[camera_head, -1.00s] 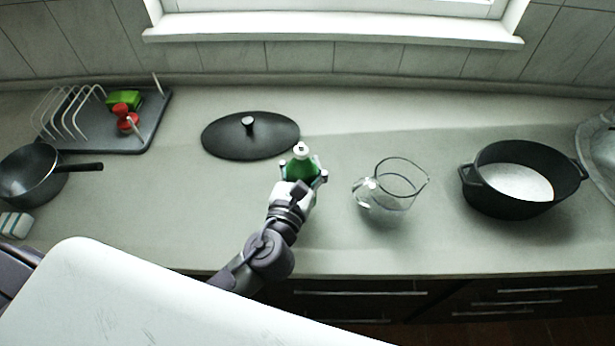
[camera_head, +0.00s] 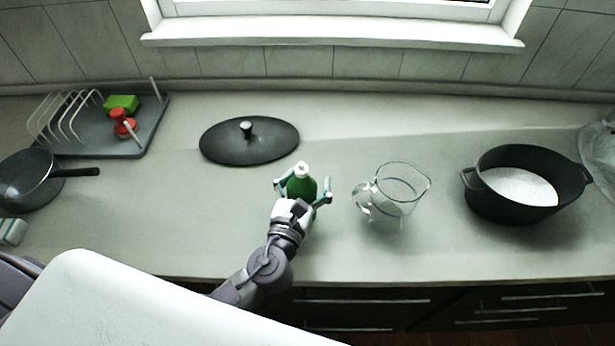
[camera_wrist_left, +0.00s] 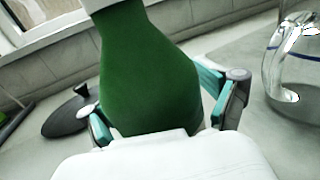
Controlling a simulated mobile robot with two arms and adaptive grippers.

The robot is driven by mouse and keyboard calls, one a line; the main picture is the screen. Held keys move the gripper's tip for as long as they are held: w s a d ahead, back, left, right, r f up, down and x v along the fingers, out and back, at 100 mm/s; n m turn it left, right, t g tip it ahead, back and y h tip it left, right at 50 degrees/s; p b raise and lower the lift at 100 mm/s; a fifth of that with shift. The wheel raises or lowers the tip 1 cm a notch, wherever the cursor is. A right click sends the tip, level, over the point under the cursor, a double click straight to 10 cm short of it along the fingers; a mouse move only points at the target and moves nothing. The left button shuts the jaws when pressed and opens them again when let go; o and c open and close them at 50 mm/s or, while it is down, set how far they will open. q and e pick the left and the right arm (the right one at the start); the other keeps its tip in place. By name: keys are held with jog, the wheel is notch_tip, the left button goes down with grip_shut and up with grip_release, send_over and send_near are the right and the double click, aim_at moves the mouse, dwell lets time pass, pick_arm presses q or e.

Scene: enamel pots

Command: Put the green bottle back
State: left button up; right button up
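The green bottle (camera_head: 301,188) with a white cap stands upright on the counter, between the black lid and the glass jug. It fills the middle of the left wrist view (camera_wrist_left: 150,75), where its top is cut off. My left gripper (camera_head: 303,190) is open, with one finger on each side of the bottle. In the left wrist view the teal finger pads (camera_wrist_left: 160,112) stand apart, with a gap visible at the right pad. My right gripper is not in view.
A glass jug (camera_head: 408,190) stands close right of the bottle. A black lid (camera_head: 222,145) lies behind left. A black pot (camera_head: 510,208) is at right; a dish rack (camera_head: 120,149) with a sponge (camera_head: 122,103) and a pan (camera_head: 30,180) are at left.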

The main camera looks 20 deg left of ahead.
pick_arm(q)
jog(key=s+b, duration=0.3)
jog(key=s, duration=0.8)
jog(key=shift+s, duration=0.15)
jog(key=shift+s+r, duration=0.2)
jog(key=shift+s, duration=0.15)
